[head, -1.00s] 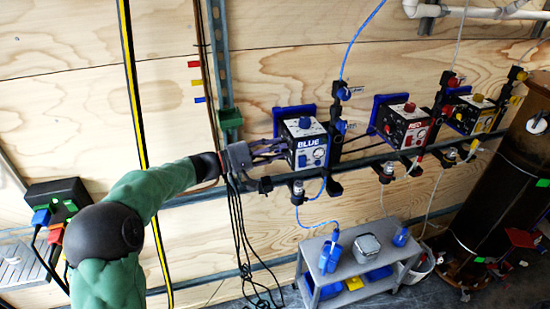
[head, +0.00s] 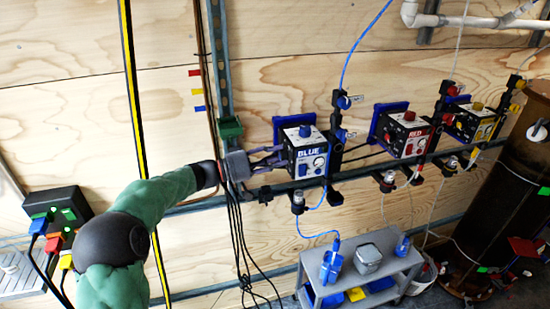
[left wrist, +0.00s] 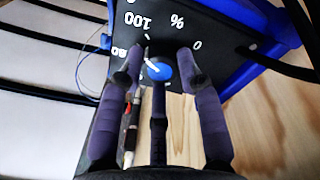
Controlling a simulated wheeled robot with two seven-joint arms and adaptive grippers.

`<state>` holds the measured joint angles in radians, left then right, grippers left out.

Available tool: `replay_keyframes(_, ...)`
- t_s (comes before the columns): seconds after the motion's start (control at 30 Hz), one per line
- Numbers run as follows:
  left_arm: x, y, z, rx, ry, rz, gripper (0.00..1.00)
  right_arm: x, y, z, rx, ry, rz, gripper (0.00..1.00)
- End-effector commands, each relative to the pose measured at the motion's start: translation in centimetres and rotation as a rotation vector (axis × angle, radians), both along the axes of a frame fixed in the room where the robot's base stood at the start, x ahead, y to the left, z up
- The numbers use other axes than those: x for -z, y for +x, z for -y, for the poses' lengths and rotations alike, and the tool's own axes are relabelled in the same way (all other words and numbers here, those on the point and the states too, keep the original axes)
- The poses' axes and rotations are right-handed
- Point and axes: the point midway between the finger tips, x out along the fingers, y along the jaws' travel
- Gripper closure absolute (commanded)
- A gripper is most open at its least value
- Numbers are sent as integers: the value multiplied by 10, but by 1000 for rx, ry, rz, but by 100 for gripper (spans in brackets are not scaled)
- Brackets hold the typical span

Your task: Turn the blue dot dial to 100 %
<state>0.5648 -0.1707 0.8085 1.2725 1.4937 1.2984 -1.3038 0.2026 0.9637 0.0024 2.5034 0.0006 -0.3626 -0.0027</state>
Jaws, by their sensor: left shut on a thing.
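The blue control box (head: 309,157), marked BLUE, is fixed on the rail at the wall in the head view. My left gripper (head: 281,157) reaches its left side. In the left wrist view the blue dot dial (left wrist: 161,71) is on the box's dark face, with a pale pointer mark toward the upper left. The upside-down marks 100, % and 0 are printed around it. The left gripper (left wrist: 160,64) has its purple fingers on both sides of the dial and a third finger below, closed on it. The dial's rim is partly hidden. My right gripper is not in view.
A red box (head: 405,135) and a yellow box (head: 472,121) stand further right on the rail. Black cables (head: 243,240) hang under my left gripper. A brown cylinder (head: 500,185) stands at the right.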

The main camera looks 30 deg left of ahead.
Motion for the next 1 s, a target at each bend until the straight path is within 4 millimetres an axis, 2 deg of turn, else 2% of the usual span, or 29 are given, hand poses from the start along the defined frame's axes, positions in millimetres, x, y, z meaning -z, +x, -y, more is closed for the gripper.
replay_keyframes(0.4,5,0,1,4,163,156,97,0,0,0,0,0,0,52)
replay_keyframes(1.0,6,0,1,5,198,190,97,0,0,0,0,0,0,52)
